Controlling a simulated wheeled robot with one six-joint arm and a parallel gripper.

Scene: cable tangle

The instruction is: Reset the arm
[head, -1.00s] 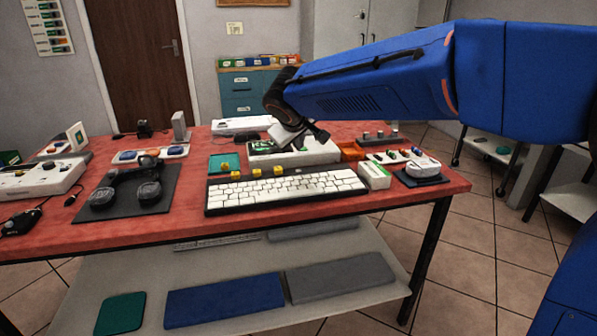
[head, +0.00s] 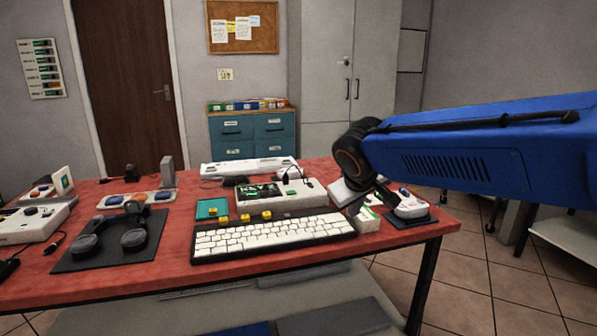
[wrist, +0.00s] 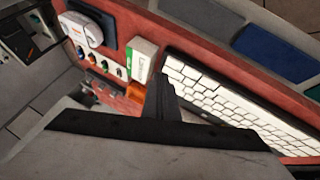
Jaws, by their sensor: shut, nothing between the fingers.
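My gripper (head: 358,206) hangs from my blue arm above the right part of the red table (head: 100,272). It is shut and empty. In the wrist view its dark fingers (wrist: 158,88) are together, pointing between the white keyboard (wrist: 215,97) and a small white-and-green box (wrist: 141,58). In the head view the gripper is just right of the keyboard (head: 270,235) and partly covers the box (head: 368,222). I cannot tell how high it is above the table.
A green-screened white device (head: 285,196) with a cable stands behind the keyboard. Several yellow blocks (head: 243,217) lie at its back edge. Headphones on a dark mat (head: 80,262) lie left. A white device on a dark pad (head: 412,208) is near the right edge.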

